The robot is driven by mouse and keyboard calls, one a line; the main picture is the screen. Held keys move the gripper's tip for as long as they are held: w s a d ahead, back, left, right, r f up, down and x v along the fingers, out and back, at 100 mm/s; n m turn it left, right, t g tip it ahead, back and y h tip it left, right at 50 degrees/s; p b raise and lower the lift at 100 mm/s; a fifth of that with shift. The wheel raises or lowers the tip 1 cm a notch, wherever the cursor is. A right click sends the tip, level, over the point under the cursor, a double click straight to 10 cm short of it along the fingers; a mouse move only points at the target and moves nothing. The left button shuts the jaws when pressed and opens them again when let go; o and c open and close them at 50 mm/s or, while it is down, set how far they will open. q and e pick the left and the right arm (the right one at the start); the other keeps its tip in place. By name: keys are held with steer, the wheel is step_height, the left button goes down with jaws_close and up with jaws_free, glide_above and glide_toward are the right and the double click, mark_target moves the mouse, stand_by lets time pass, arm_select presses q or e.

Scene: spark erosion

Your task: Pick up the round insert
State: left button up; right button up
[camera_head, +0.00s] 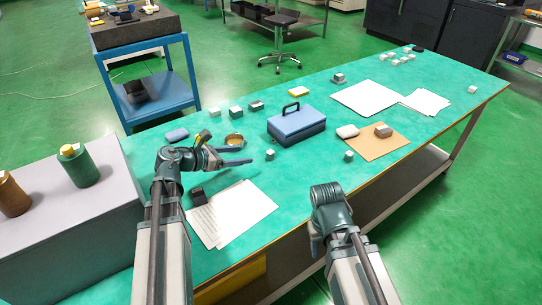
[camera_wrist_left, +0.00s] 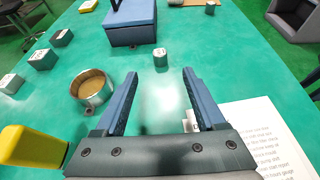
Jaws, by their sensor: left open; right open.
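A small grey piece with a pale top (camera_head: 270,155), round in outline, stands on the green table just beyond my left gripper (camera_head: 248,155). In the left wrist view this piece (camera_wrist_left: 160,58) stands ahead, between the lines of the two fingers and apart from them. My left gripper (camera_wrist_left: 160,78) is open and empty, low over the table. A similar small piece (camera_head: 348,156) stands farther right; I cannot tell its exact shape. My right gripper (camera_head: 316,236) hangs by the table's front edge, open, with its fingers mostly hidden.
A round metal cup with a tan inside (camera_wrist_left: 92,88) stands left of the left fingers. A blue box (camera_head: 297,124) with a handle stands behind. Printed sheets (camera_head: 240,215) lie in front. Several small blocks (camera_head: 236,112) stand at the back; a tan board (camera_head: 375,142) lies right.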

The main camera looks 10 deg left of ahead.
arm_select(q)
steer(key=b, duration=0.3)
glide_toward(271, 152)
steer(key=x, duration=0.3)
steer(key=shift+w+d+f, duration=0.15)
steer(key=shift+w+f, duration=0.05)
steer(key=shift+w, duration=0.1)
steer(key=shift+w+d+f, duration=0.15)
steer(key=shift+w+d, duration=0.3)
steer(key=shift+d, duration=0.05)
steer(key=shift+f, duration=0.1)
steer(key=b+x, duration=0.1)
steer(key=x, duration=0.1)
steer(key=b+x, duration=0.1)
steer(key=x, duration=0.1)
steer(key=shift+w+a+f+b, duration=0.1)
steer(key=shift+f+b, duration=0.3)
steer(key=shift+w+d+f, duration=0.1)
steer(key=shift+w+d, duration=0.2)
steer(key=shift+d, duration=0.1)
steer(key=shift+c, duration=0.2)
jaws_close()
